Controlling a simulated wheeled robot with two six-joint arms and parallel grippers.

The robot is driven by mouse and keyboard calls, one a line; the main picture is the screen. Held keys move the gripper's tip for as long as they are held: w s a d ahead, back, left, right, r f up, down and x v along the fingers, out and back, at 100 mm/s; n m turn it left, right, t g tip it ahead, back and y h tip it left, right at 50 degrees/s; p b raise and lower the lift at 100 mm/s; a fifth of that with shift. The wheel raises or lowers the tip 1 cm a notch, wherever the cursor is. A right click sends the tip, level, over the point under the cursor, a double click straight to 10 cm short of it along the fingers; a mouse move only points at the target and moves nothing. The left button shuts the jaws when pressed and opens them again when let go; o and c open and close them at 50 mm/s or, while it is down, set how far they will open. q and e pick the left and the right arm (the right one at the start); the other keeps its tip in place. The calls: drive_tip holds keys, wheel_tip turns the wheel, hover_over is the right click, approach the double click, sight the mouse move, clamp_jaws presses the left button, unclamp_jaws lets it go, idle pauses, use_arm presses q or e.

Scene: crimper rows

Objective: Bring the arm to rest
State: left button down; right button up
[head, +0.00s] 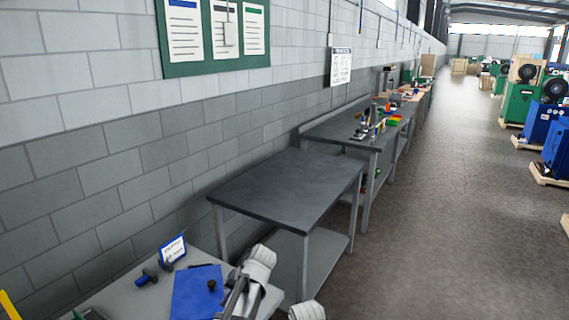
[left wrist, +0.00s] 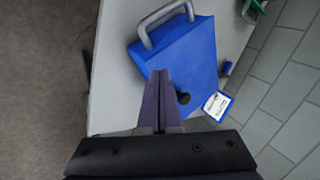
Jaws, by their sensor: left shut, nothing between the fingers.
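My left gripper (head: 232,300) is low in the head view, over the near grey bench. In the left wrist view its fingers (left wrist: 158,75) are together with nothing between them. They show in front of a blue flat-sided object (left wrist: 201,48) with a grey handle (left wrist: 165,22). The blue object (head: 193,292) also shows in the head view, beside the gripper. I cannot tell whether the fingers touch it. A small black knob (left wrist: 183,98) shows close beside the fingers. My right gripper is not in view.
A small sign (head: 172,249) and a blue tool (head: 147,277) are on the near bench (head: 120,297), by the block wall. An empty dark table (head: 290,185) stands beyond, then a bench with tools (head: 335,130). The aisle floor (head: 440,210) at right is clear.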

use_arm(q)
drive_tip(key=s+d+f+n+h, duration=0.1)
drive_tip(key=s+f+h, duration=0.15)
drive_tip(key=s, duration=0.55)
drive_tip(key=s+f+h, duration=0.1)
drive_tip(key=s+h, duration=0.3)
drive_tip(key=s, duration=0.3)
drive_tip(key=s+d+m+g+y, duration=0.1)
drive_tip(key=s+d+m, duration=0.2)
drive_tip(key=d, duration=0.8)
drive_tip(key=shift+s+r+m+g+y, duration=0.3)
drive_tip(key=shift+s+m+y, duration=0.1)
drive_tip(key=shift+s, duration=0.85)
